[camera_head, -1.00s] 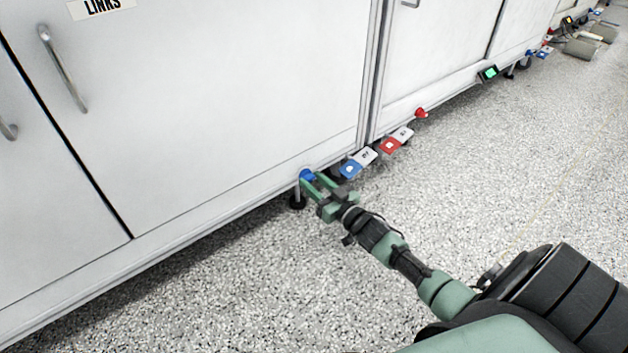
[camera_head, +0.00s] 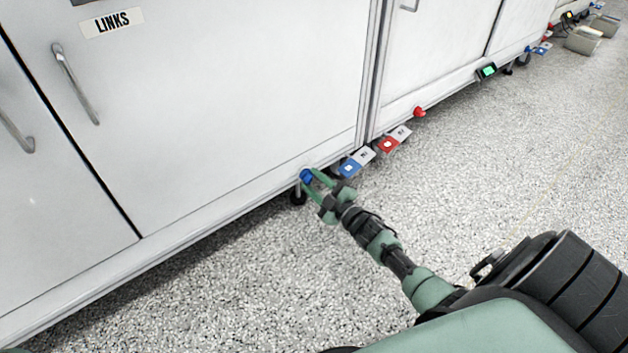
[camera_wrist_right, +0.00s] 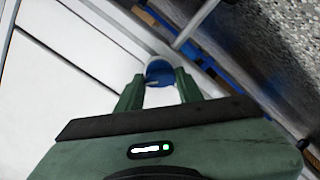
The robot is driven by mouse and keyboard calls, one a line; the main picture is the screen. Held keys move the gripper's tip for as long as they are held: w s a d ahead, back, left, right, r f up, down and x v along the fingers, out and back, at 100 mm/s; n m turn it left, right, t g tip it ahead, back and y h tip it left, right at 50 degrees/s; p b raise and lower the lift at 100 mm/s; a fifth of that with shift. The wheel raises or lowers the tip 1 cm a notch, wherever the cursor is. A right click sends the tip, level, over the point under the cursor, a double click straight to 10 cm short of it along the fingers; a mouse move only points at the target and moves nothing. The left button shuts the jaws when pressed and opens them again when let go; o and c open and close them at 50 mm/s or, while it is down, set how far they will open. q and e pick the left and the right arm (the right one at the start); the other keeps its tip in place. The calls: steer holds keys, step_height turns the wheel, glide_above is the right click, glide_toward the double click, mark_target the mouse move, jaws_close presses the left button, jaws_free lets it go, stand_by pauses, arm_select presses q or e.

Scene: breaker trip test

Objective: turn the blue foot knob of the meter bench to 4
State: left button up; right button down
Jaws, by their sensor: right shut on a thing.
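The blue foot knob (camera_head: 306,176) is at the bottom edge of the white bench (camera_head: 230,110), above a dark foot. My right gripper (camera_head: 312,182) is shut on the knob, with its green fingers on either side of it. In the right wrist view the blue knob (camera_wrist_right: 160,74) sits between the fingertips (camera_wrist_right: 158,82), and a pale mark shows low on its face. I cannot read the number it is set to. My left gripper is not in view.
A blue-and-white tag (camera_head: 356,162) and a red-and-white tag (camera_head: 394,140) stick out beside the knob along the base. The speckled floor (camera_head: 220,290) in front is clear.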

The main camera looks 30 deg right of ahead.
steer(key=n, duration=0.3)
steer(key=shift+n, duration=0.3)
steer(key=shift+a+n, duration=0.1)
steer(key=shift+n, duration=1.7)
steer(key=c, duration=0.9)
jaws_free()
